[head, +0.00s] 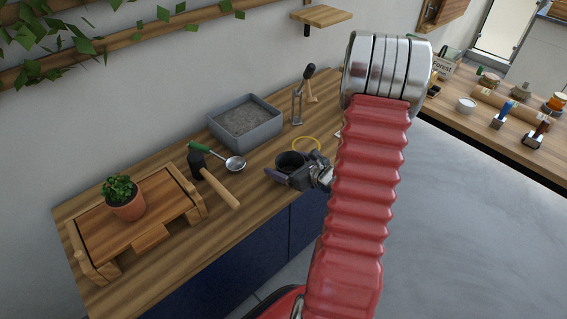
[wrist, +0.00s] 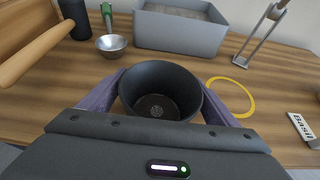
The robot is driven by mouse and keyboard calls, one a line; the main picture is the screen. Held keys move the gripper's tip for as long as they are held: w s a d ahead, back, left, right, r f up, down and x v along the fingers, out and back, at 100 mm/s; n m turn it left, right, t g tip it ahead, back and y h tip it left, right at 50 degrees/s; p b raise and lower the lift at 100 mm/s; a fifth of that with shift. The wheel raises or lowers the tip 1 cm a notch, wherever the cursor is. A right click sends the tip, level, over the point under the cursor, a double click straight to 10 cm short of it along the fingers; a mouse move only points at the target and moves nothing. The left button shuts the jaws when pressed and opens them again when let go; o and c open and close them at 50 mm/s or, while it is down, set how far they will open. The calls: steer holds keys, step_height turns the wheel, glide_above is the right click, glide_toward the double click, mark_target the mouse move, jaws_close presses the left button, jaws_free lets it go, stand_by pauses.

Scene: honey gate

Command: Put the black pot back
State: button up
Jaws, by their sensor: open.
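The black pot (wrist: 158,72) stands upright on the wooden counter and looks empty inside, with a small pale mark on its floor. My gripper (wrist: 160,85) is open around it, with one purple finger on each side of the pot. I cannot tell whether the fingers touch its wall. In the head view the pot (head: 291,160) is near the counter's front edge, with my gripper (head: 290,175) at it, partly hidden by my arm. A yellow ring (wrist: 231,97) lies flat on the counter just right of the pot.
A grey tray of soil (head: 245,122) stands behind the pot. A ladle (head: 235,163), a mallet (head: 215,180) and a potted plant (head: 124,198) on a wooden stand (head: 158,238) are to the left. A metal tool (head: 297,105) and a Basil label (wrist: 303,130) are to the right.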

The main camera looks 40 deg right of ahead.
steer(key=v, duration=1)
steer(key=shift+s, duration=0.35)
steer(key=shift+r, duration=0.15)
steer(key=w+a+r+n+g+y, duration=0.1)
steer(key=a+r+n+g+y, duration=0.25)
steer(key=a+n, duration=0.7)
steer(key=a+r+n+g+y, duration=0.3)
steer(key=a+r+n, duration=0.3)
steer(key=a, duration=0.8)
steer(key=s+a+r+n+h, duration=0.3)
steer(key=s+r+n, duration=0.1)
steer(key=n, duration=0.5)
steer(key=s+a+r+n+g+h, duration=0.1)
steer(key=s+a+r+n+h, duration=0.2)
steer(key=r+n, duration=0.3)
steer(key=s+n+h, duration=0.1)
steer(key=n, duration=0.3)
steer(key=shift+a, duration=0.35)
steer(key=shift+s, duration=0.15)
